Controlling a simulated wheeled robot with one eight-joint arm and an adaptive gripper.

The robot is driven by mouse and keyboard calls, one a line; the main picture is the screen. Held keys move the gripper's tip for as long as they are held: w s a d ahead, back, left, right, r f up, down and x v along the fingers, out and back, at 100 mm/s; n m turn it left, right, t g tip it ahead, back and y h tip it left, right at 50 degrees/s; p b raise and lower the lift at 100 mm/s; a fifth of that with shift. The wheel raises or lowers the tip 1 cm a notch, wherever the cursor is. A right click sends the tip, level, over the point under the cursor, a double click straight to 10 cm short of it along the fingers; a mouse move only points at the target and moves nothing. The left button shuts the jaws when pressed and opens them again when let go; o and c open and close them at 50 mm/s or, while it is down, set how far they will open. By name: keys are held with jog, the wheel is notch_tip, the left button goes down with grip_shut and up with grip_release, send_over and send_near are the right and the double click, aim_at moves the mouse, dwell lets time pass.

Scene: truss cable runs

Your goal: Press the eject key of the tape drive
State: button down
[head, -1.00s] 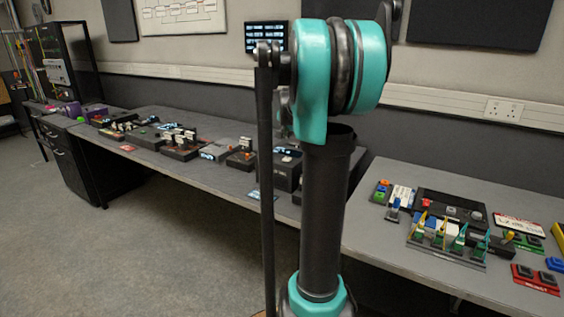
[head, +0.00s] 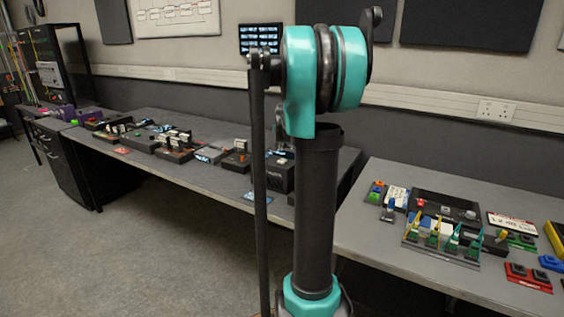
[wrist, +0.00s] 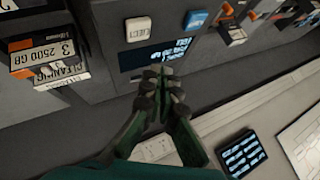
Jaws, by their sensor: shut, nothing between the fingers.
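In the wrist view a white key marked EJECT (wrist: 138,29) sits on the dark grey tape drive (wrist: 103,62), upper left of centre. A blue key (wrist: 195,19) is to its right. A dark display with pale text (wrist: 150,55) lies below the keys. My gripper (wrist: 163,73) is shut and empty, with its fingertips over or in front of the display's lower edge, apart from the EJECT key in the picture. The gap to the surface cannot be judged. My gripper is not visible in the head view; my arm hides part of the bench there.
Labelled tape cartridges (wrist: 60,55) stand left of the drive. More devices with small keys lie at upper right. In the head view a long bench (head: 230,182) holds several devices, and a nearer bench (head: 375,232) holds coloured connectors. A wall screen (head: 260,38) hangs behind.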

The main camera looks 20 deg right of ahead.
aim_at(282, 161)
jog(key=shift+f, duration=1.85)
jog(key=shift+f, duration=0.1)
jog(key=shift+f, duration=0.3)
jog(key=shift+f, duration=0.5)
dwell(0.8)
jog(key=shift+r, duration=3.45)
